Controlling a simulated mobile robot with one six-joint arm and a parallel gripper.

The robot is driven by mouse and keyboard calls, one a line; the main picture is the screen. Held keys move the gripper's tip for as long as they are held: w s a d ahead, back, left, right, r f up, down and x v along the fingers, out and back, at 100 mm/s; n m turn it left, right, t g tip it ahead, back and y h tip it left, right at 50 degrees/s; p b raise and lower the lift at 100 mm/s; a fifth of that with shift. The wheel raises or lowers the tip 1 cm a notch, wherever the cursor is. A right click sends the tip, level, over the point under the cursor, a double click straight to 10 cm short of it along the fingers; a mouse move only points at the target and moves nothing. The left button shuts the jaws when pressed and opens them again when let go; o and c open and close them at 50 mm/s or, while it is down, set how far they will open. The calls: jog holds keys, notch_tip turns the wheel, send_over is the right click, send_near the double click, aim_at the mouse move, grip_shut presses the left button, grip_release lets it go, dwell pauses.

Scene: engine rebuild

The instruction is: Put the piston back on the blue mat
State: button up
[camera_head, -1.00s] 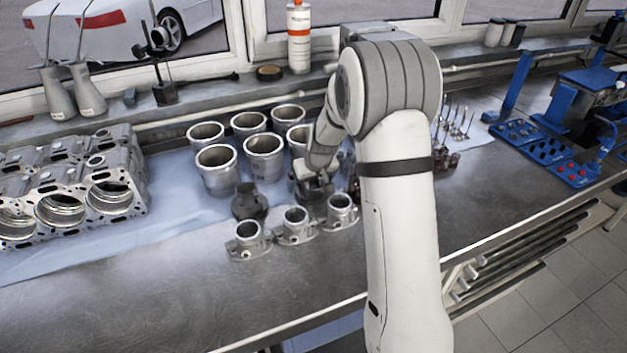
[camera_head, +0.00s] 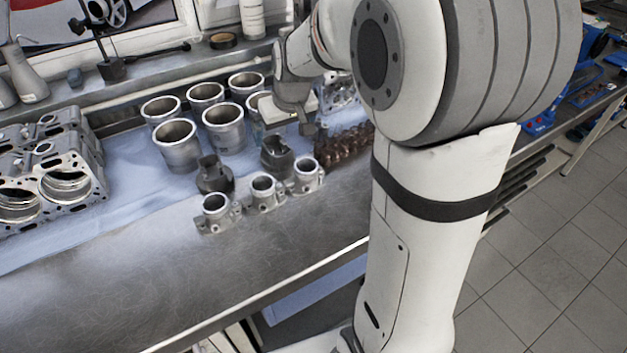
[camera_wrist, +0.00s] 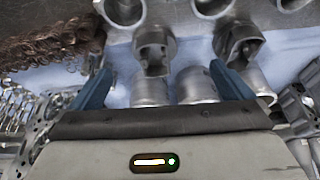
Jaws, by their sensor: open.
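A dark grey piston (camera_head: 277,155) stands upright at the front edge of the blue mat (camera_head: 128,200), just behind the flanged housings; I cannot tell whether its whole base is on the mat. In the wrist view this piston (camera_wrist: 153,52) is beyond my fingertips, left of centre. A second dark piston (camera_head: 214,175) stands to its left, and it also shows in the wrist view (camera_wrist: 238,45) towards the right. My gripper (camera_head: 305,124) is open and empty, above and a little behind the first piston. In the wrist view nothing is between its blue fingers (camera_wrist: 160,72).
Several metal cylinder liners (camera_head: 175,145) stand on the mat behind the pistons. Three flanged housings (camera_head: 264,192) are in front. The front bench surface is clear.

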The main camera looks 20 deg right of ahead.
jog(key=s+r+m+g, duration=0.1)
jog(key=s, duration=2.2)
jog(key=shift+s+d+m+h, duration=0.35)
jog(key=shift+s+m+h, duration=0.05)
